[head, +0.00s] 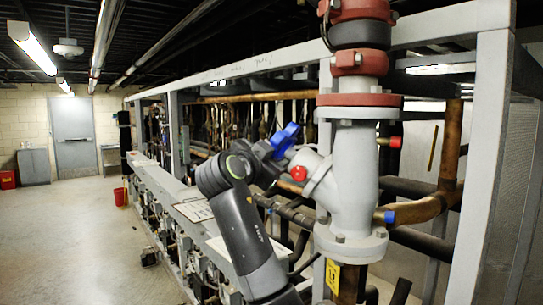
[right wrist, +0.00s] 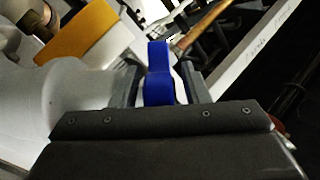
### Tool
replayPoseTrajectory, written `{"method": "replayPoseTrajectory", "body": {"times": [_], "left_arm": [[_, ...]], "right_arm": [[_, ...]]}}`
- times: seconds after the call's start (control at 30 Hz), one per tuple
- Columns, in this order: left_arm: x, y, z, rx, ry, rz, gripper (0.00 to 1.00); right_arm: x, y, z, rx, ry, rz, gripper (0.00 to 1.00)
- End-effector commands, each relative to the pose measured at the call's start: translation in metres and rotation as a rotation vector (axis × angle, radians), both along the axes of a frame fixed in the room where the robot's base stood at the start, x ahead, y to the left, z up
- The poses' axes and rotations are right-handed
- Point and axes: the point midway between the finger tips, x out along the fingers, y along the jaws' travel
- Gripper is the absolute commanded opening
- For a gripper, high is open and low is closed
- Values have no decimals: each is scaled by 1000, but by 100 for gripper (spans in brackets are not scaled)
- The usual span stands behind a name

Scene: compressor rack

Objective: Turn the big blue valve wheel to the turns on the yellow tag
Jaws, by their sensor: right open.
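The blue valve wheel (head: 286,139) stands on the left side of the grey valve body (head: 352,170). My right gripper (head: 272,150) is at the wheel, coming from the left, and partly covers it. In the right wrist view a blue part of the wheel (right wrist: 158,88) lies between the two open fingers (right wrist: 161,82). I cannot tell whether either finger touches it. The yellow tag (head: 332,275) hangs below the valve's lower flange; its marking is too small to read surely. My left gripper is not in view.
Red caps (head: 298,173) and a small blue cap (head: 389,217) sit on the valve. A grey frame post (head: 490,150) and copper pipe (head: 450,150) are at right. Pipes and gauges fill the rack behind. The floor (head: 75,245) at left is mostly clear.

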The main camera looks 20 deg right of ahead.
Motion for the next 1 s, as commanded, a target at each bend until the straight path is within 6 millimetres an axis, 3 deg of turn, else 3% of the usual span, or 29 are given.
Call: {"method": "replayPoseTrajectory", "body": {"times": [0.07,0.4,1.0], "left_arm": [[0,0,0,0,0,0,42],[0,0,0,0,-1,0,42],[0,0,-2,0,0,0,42]], "right_arm": [[0,0,0,0,0,0,42],[0,0,0,0,0,0,0],[-7,1,6,116,127,112,0]]}}
